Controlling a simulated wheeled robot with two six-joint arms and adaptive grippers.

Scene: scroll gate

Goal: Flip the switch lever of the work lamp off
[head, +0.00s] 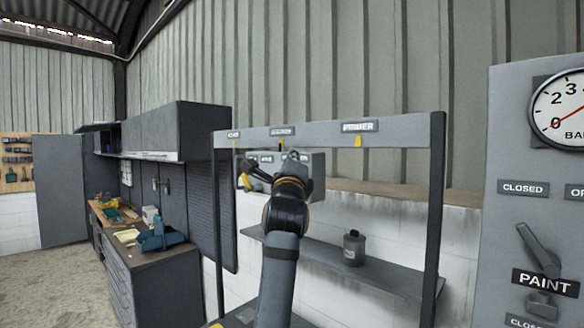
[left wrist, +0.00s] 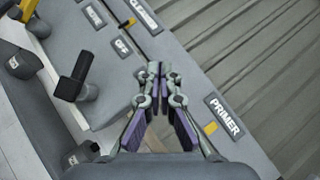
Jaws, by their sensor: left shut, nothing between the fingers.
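A grey switch box (head: 317,178) hangs under the grey top beam, largely hidden behind my left gripper (head: 292,158) in the head view. A black switch lever (left wrist: 74,76) on a grey pivot sticks out from the box, left of the fingers. My left gripper (left wrist: 153,70) is shut and empty, its fingertips apart from the lever in the picture. Contact with the box cannot be told. My right gripper is not in view.
The beam bears a PRIMER sign (head: 360,126) with a yellow tab below. A grey canister (head: 354,248) stands on the shelf (head: 395,283). At right, a grey panel (head: 505,240) holds a gauge and a PAINT lever. A workbench (head: 160,254) stands at left.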

